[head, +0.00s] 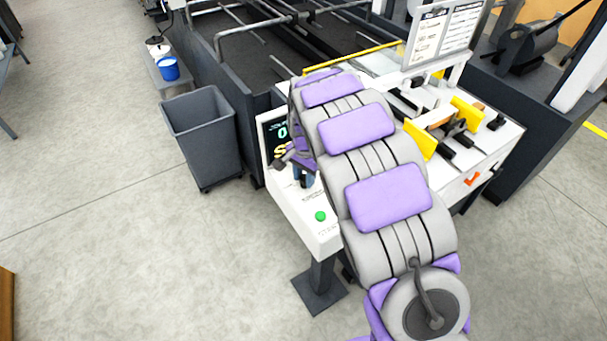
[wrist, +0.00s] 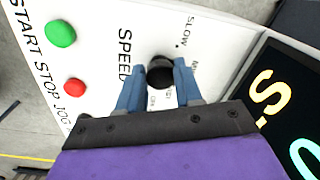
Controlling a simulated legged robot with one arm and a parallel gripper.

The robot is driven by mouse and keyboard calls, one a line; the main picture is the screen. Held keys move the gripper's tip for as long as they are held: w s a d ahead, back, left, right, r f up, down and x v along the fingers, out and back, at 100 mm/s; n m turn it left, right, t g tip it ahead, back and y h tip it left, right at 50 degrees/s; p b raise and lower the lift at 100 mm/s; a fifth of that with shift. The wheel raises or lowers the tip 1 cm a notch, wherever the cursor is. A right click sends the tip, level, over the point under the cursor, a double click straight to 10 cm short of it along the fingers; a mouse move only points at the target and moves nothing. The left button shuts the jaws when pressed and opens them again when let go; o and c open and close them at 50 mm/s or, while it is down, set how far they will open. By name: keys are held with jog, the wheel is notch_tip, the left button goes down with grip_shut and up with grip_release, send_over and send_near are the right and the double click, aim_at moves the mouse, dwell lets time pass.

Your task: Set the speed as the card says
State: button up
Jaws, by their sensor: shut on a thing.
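The black speed knob (wrist: 160,70) is on the white control panel (wrist: 110,20), by the printed word SPEED and a SLOW mark, in the wrist view. My gripper (wrist: 158,84) is shut on the knob, one blue finger on each side. The knob's pointer and some of the scale words are hidden or too small to read. In the head view my gripper (head: 304,178) is over the panel (head: 308,218), and my arm hides part of it. Printed sheets (head: 430,38) stand on a board behind the machine's front; their text is too small to read.
A green button (wrist: 60,33) and a red button (wrist: 75,87) are left of the knob. A dark display (wrist: 285,105) with coloured characters is at the right. In the head view a grey bin (head: 205,135) stands left of the panel; the floor in front is clear.

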jog(key=shift+w+d+r, duration=0.1)
jog(key=shift+w, duration=0.1)
jog(key=shift+c, duration=0.6)
jog(key=n+p, duration=0.1)
jog(key=n, duration=0.2)
jog(key=shift+w+r+p, duration=0.15)
jog(key=shift+p, duration=0.2)
jog(key=n+p, duration=0.1)
jog(key=n, duration=0.3)
jog(key=shift+p, duration=0.4)
jog(key=shift+n+p, duration=0.6)
jog(key=shift+n, duration=1.9)
jog(key=o, duration=1)
jog(key=shift+f, duration=0.2)
jog(key=shift+o, duration=0.2)
